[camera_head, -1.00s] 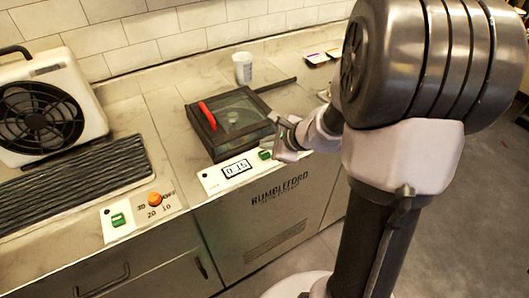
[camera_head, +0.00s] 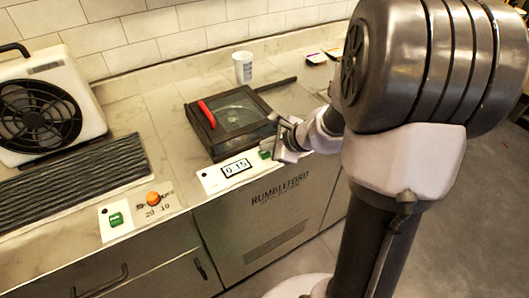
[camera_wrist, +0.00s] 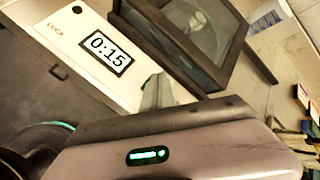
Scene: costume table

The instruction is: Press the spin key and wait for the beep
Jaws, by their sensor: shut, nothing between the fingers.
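The spinner (camera_head: 190,125) is a dark box with a glass lid and a red handle (camera_head: 206,114). Its white front panel (camera_head: 211,181) has a display (camera_head: 237,168) reading 0:15, which also shows in the wrist view (camera_wrist: 107,51). The green spin key (camera_head: 265,154) is at the panel's right end, partly covered by my gripper (camera_head: 278,147). My gripper is shut and empty, right at the key; I cannot tell whether it touches. In the wrist view, my fingers (camera_wrist: 156,92) point at the panel's end, and the key is not clearly visible there. The lid looks closed.
A white cup (camera_head: 243,67) stands behind the spinner. At left are a fan unit (camera_head: 70,95), a dark ribbed mat (camera_head: 75,170) and another panel with a green key (camera_head: 116,219) and an orange knob (camera_head: 153,198).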

